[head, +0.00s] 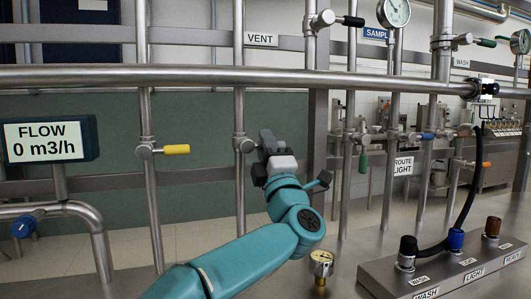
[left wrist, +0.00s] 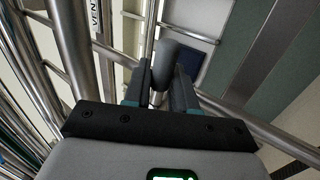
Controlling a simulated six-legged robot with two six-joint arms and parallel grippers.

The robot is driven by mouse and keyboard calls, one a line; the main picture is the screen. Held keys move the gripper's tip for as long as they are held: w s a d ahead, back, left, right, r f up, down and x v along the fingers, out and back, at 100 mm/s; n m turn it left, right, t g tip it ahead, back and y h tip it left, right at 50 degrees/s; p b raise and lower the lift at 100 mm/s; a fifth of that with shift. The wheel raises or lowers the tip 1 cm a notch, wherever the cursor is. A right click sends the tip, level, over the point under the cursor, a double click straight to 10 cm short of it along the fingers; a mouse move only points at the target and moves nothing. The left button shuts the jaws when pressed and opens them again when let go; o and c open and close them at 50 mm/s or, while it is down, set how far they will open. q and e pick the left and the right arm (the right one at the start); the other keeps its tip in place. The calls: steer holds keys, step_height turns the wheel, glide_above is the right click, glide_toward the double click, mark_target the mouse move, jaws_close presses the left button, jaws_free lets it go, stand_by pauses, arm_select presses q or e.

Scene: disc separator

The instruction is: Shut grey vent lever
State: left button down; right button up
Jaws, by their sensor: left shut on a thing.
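My left gripper (head: 268,143) is at the valve body (head: 243,145) on the vertical pipe beside the VENT label (head: 262,39). In the left wrist view, the grey vent lever (left wrist: 176,62) is a thick rounded handle between the two dark fingers of my left gripper (left wrist: 160,85), which are closed on it. In the head view the fingers and wrist hide most or all of the lever, so its exact angle is unclear there. My right gripper is in neither view.
A yellow lever (head: 176,150) sticks out from the pipe to the left. A horizontal pipe (head: 230,77) crosses above my gripper. The FLOW display (head: 48,139) reads 0 m3/h. A panel with hose connectors (head: 440,270) and a small gauge (head: 321,263) stand at the lower right.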

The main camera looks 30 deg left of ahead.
arm_select(q)
steer(key=shift+s+r+n+g+y, duration=0.1)
steer(key=shift+r+n+g+y, duration=0.25)
steer(key=shift+n, duration=0.25)
steer(key=c, duration=1.1)
jaws_free()
steer(key=shift+o, duration=0.2)
steer(key=shift+f, duration=0.1)
steer(key=shift+d+f, duration=0.1)
steer(key=shift+f, duration=0.15)
steer(key=b+v, duration=0.2)
steer(key=v, duration=1.3)
steer(key=shift+s+d, duration=0.3)
steer(key=shift+s, duration=0.05)
steer(key=shift+d+f, duration=0.1)
